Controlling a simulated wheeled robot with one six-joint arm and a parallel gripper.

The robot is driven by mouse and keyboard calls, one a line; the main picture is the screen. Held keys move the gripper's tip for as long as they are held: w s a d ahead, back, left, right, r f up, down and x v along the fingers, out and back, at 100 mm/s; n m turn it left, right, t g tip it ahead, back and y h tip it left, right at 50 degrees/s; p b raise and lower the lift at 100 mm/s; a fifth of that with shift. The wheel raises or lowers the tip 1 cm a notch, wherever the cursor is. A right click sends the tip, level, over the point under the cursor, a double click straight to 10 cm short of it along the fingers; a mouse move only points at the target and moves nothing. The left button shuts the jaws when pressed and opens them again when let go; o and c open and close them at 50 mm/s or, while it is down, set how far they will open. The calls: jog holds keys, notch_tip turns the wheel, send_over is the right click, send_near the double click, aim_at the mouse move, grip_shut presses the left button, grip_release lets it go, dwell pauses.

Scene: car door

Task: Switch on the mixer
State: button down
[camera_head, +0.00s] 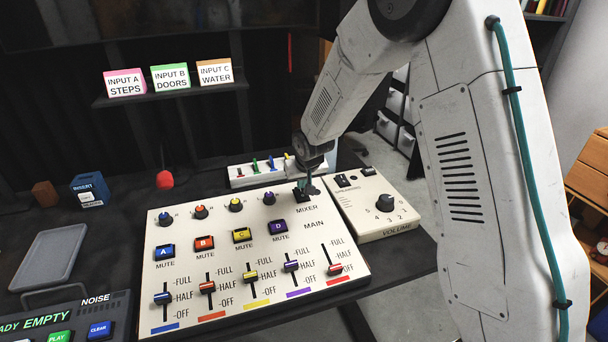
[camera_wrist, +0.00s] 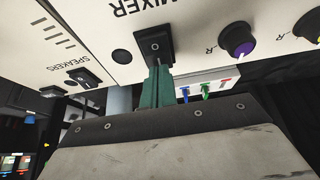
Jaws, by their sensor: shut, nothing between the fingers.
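The mixer (camera_head: 190,262) is a cream panel with knobs, coloured mute buttons and sliders on the dark desk. Its black rocker switch (camera_wrist: 153,42) sits beside the word MIXER; in the head view the switch (camera_head: 299,196) is partly hidden by my gripper. My gripper (camera_head: 307,186) is at the mixer's top right corner. In the wrist view its green fingers (camera_wrist: 157,70) are shut together and empty, with tips at the near edge of the switch. I cannot tell whether they touch it. A round dark spot (camera_wrist: 122,56) beside the switch looks unlit.
A cream volume box (camera_head: 385,210) with a dial and a speakers switch (camera_wrist: 84,78) stands close on the right. A white strip with small coloured levers (camera_head: 256,168) lies behind. A grey tray (camera_head: 48,258) and a noise player (camera_head: 70,322) are on the left.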

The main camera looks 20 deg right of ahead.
jog(key=shift+w+f, duration=0.2)
jog(key=shift+f, duration=0.25)
jog(key=shift+w+f+g, duration=0.2)
jog(key=shift+w+g, duration=0.05)
jog(key=shift+g, duration=0.05)
jog(key=shift+s, duration=0.9)
jog(key=shift+r, duration=0.1)
jog(key=v, duration=1.3)
jog(key=shift+s+r, duration=0.2)
jog(key=shift+s, duration=0.3)
